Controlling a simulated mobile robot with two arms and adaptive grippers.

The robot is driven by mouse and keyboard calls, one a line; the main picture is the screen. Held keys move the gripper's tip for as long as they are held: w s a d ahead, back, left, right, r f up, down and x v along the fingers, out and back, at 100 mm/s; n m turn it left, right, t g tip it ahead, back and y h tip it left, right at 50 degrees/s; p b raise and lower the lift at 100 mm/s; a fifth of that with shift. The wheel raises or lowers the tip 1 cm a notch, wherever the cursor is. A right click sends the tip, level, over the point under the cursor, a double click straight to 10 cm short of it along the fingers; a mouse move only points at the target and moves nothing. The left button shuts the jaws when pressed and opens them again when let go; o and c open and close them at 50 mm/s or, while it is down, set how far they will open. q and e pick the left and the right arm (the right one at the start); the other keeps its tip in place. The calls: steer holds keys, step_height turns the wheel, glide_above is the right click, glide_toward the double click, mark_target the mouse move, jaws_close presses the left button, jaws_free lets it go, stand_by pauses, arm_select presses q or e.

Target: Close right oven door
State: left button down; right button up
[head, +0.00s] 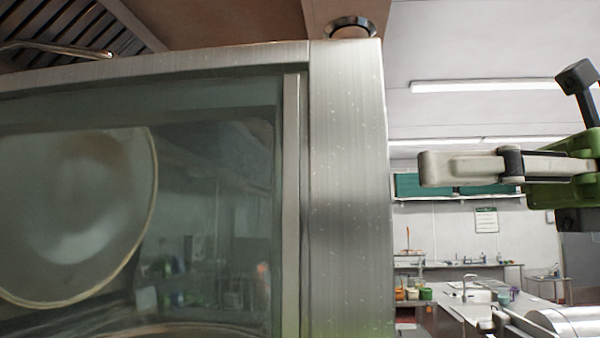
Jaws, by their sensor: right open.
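A large steel-framed glass door (347,190) fills the left and middle of the head view. It looks like the oven door. Its upper right corner and right upright show; its lower edge and any handle are out of view. I cannot tell how far it stands open. My right gripper (452,168), with a green body and grey fingers, comes in from the right and points left. It shows to the right of the door's edge, with a gap between them in the picture. It is open and holds nothing that I can see. My left gripper is not in view.
A large pale dish shape (75,215) shows in the door glass, with other kitchen reflections. A hood (80,20) is above. Beyond, at lower right, are a worktop with a tap (468,287), several jars and a steel cylinder (575,322). The space around my gripper looks clear.

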mark_target(298, 180)
steer(key=a+p, duration=0.1)
steer(key=a, duration=0.3)
steer(key=a+p, duration=0.1)
steer(key=a, duration=0.3)
steer(key=a+p, duration=0.1)
steer(key=a, duration=0.3)
steer(key=shift+w+a+p, duration=0.1)
steer(key=shift+w+p, duration=0.15)
steer(key=shift+p, duration=0.1)
jaws_close()
